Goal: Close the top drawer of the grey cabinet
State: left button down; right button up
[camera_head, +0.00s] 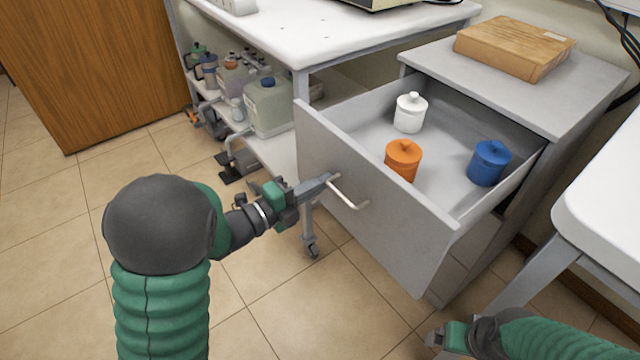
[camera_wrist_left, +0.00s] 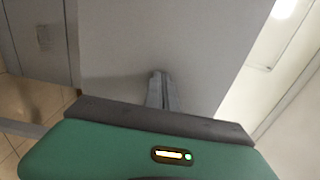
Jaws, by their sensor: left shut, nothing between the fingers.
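The grey cabinet (camera_head: 585,88) stands at the right in the head view. Its top drawer (camera_head: 375,205) is pulled far out. In the drawer are a white jar (camera_head: 410,112), an orange jar (camera_head: 403,160) and a blue jar (camera_head: 489,163), all upright with lids. A pale bar handle (camera_head: 347,194) is on the drawer front. My left gripper (camera_head: 328,181) is shut and empty, its tips at the drawer front by the handle's left end. Whether they touch is unclear. In the left wrist view the shut fingers (camera_wrist_left: 161,90) point at the grey front. My right gripper (camera_head: 436,338) is at the bottom edge, its fingers unclear.
A wooden block (camera_head: 514,46) lies on the cabinet top. A white table (camera_head: 330,35) stands left of the cabinet, with several containers (camera_head: 268,105) on its lower shelf. Another white table (camera_head: 605,205) is at the right. Tiled floor lies open in front of the drawer.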

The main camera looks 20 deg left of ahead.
pick_arm(q)
send_near(420, 136)
jog(key=x, duration=0.3)
jog(key=r+x, duration=0.1)
jog(key=x, duration=0.2)
jog(key=r+x, duration=0.1)
jog(key=x, duration=0.3)
jog(key=shift+w+d+r, duration=0.1)
jog(key=shift+r, duration=0.35)
pick_arm(e)
jog(key=shift+w+d+r, duration=0.35)
jog(key=shift+w+d, duration=0.25)
jog(key=shift+w, duration=0.15)
